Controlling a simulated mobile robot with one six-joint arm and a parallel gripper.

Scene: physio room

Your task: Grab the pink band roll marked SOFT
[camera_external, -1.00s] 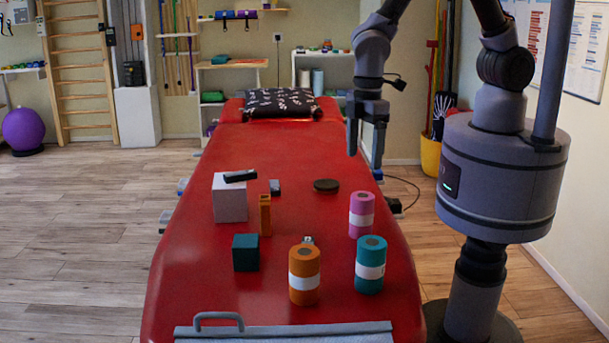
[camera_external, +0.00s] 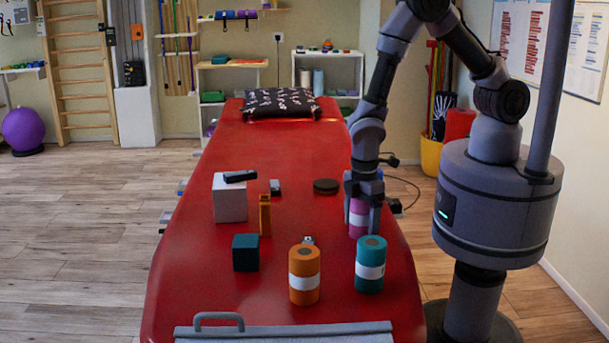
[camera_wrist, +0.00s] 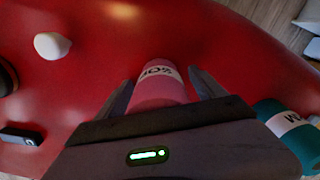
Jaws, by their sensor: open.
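The pink band roll (camera_external: 359,218) stands upright on the red treatment table, at its right side in the outside view. In the wrist view the pink roll (camera_wrist: 157,88) shows a white label with dark letters that read in part like SOFT. My gripper (camera_external: 362,222) is lowered over the roll, pointing down, with its open fingers on either side of it. In the wrist view the roll lies between the two fingertips, with a visible gap on the sides. The roll's top and upper part are partly hidden by my gripper in the outside view.
A teal roll (camera_external: 370,265) stands close in front of the pink one, and an orange roll (camera_external: 304,275) stands to its left. A dark disc (camera_external: 326,186) lies behind left. A white box (camera_external: 230,198) and teal cube (camera_external: 245,252) stand further left on the red table (camera_external: 290,150).

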